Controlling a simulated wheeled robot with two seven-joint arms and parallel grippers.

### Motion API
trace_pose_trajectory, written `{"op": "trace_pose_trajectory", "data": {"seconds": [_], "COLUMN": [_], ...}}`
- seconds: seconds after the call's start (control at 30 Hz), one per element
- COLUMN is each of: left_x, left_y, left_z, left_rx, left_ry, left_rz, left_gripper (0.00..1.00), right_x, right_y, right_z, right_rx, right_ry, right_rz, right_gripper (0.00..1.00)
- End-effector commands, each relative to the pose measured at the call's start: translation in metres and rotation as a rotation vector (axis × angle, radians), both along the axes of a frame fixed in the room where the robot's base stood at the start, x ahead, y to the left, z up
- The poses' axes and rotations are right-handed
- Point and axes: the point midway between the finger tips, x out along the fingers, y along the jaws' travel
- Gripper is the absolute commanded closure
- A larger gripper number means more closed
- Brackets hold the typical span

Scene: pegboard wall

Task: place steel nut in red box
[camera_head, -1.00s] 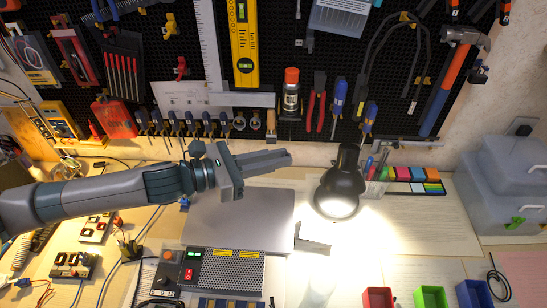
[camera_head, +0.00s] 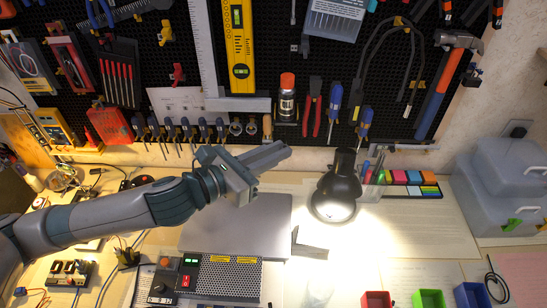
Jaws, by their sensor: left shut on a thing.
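My left gripper (camera_head: 285,148) reaches in from the left over the grey laptop-like panel (camera_head: 215,232), its fingers pointing right toward the foot of the pegboard. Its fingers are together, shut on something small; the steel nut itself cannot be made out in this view. The red box (camera_head: 377,300) is a small open bin at the bottom edge, right of centre and partly cut off. It lies well to the right of my left gripper and nearer to me. My right gripper is not in view.
A lit black desk lamp (camera_head: 337,187) stands between my left gripper and the boxes. A green box (camera_head: 428,299) and a blue box (camera_head: 473,296) sit right of the red one. A power supply (camera_head: 220,278) is at the front. Paper sheets cover the right side.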

Motion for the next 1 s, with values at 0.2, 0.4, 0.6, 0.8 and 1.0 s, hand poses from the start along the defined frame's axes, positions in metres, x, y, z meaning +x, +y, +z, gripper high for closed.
{"op": "trace_pose_trajectory", "data": {"seconds": [0.2, 0.4, 0.6, 0.8, 1.0], "left_x": [0.002, 0.004, 0.007, 0.009, 0.012], "left_y": [-0.004, -0.006, -0.008, -0.011, -0.013], "left_z": [0.014, 0.026, 0.038, 0.051, 0.064], "left_rx": [-0.004, -0.005, -0.006, -0.005, -0.006], "left_ry": [-0.001, -0.002, -0.002, -0.002, -0.001], "left_rz": [0.114, 0.221, 0.330, 0.446, 0.572], "left_gripper": [1.00, 1.00, 1.00, 1.00, 1.00], "right_x": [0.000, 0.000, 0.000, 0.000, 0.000], "right_y": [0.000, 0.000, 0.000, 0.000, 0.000], "right_z": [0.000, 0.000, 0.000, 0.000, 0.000], "right_rx": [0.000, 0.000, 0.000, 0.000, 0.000], "right_ry": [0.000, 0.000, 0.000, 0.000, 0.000], "right_rz": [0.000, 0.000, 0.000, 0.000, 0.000], "right_gripper": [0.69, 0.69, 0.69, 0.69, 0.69]}}
